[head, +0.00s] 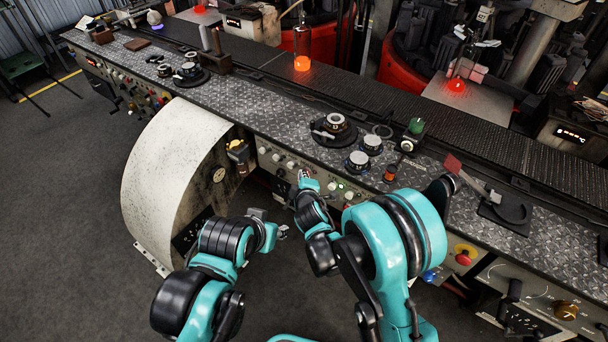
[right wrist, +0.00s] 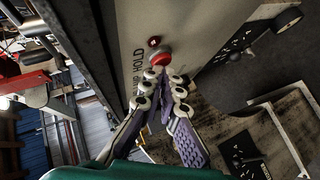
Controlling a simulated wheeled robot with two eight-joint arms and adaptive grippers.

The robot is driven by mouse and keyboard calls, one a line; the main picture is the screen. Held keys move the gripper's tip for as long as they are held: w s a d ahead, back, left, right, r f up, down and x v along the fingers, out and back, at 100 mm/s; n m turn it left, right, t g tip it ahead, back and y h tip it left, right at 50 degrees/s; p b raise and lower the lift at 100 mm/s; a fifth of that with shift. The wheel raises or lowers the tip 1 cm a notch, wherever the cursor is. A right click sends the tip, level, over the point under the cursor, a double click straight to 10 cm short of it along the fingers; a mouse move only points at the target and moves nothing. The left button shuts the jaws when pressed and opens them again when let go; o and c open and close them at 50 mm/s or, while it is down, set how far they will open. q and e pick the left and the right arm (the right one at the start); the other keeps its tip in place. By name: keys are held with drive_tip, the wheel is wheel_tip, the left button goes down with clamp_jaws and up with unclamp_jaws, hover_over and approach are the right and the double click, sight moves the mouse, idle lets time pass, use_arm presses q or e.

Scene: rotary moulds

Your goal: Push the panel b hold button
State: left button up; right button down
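The red hold button (right wrist: 160,58) sits on a pale panel in the right wrist view, with the word HOLD printed beside it and a small red lamp (right wrist: 154,41) just above. My right gripper (right wrist: 163,76) is shut and empty, its fingertips right at the button's lower edge; I cannot tell if they touch. In the head view my right gripper (head: 305,179) is at the middle control panel's face (head: 275,161) and hides the button there. My left gripper (head: 271,225) is open and empty, lower and left, apart from the panel.
A curved pale cover (head: 168,160) bulges from the console left of my arms. The treadplate console top (head: 265,112) carries round knobs, dials and a red-flagged lever (head: 460,170). A red knob on yellow (head: 463,257) is at the right.

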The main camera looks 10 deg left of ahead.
drive_tip(key=shift+w+d, duration=0.25)
drive_tip(key=shift+w, duration=0.05)
drive_tip(key=shift+w+d, duration=0.1)
drive_tip(key=shift+w, duration=0.15)
idle(0.4)
drive_tip(key=shift+s+f+b, duration=0.15)
drive_tip(key=shift+s+b, duration=0.05)
drive_tip(key=shift+b, duration=0.3)
drive_tip(key=s+a+b, duration=0.1)
drive_tip(key=s+a, duration=0.1)
drive_tip(key=s, duration=0.3)
drive_tip(key=shift+s, duration=0.35)
